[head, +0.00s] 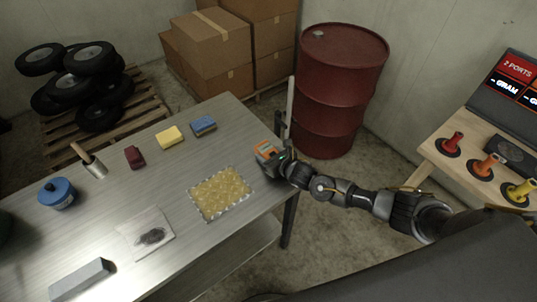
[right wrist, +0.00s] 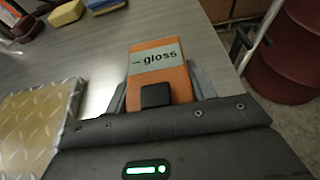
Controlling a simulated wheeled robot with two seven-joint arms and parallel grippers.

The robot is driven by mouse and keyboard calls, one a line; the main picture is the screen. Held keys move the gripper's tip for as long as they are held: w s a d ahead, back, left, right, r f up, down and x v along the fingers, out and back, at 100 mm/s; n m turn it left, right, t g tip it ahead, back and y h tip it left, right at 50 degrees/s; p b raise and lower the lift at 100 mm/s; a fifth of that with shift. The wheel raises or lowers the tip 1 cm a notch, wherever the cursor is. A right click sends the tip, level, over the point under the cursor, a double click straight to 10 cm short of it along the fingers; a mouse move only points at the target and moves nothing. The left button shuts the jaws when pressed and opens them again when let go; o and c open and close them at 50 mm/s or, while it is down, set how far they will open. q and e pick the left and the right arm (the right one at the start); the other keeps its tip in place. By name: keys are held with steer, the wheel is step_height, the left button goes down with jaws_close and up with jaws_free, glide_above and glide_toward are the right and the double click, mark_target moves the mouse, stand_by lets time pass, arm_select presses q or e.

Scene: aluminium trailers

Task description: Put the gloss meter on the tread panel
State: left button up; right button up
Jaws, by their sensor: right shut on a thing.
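The gloss meter (right wrist: 157,72) is an orange block with a grey label reading "gloss" and a dark square below it. In the head view the gloss meter (head: 265,150) is at the right edge of the metal table. My right gripper (head: 275,157) is shut on it; its fingers flank the meter in the right wrist view (right wrist: 160,90). Whether the meter touches the table is unclear. The tread panel (head: 220,192) is a yellowish diamond-pattern plate lying flat on the table, left of and nearer than the gripper. It also shows at the left of the right wrist view (right wrist: 38,118). My left gripper is not seen.
A red drum (head: 340,90) stands behind.

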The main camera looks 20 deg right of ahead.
steer(key=c, duration=0.3)
steer(key=shift+r, duration=0.15)
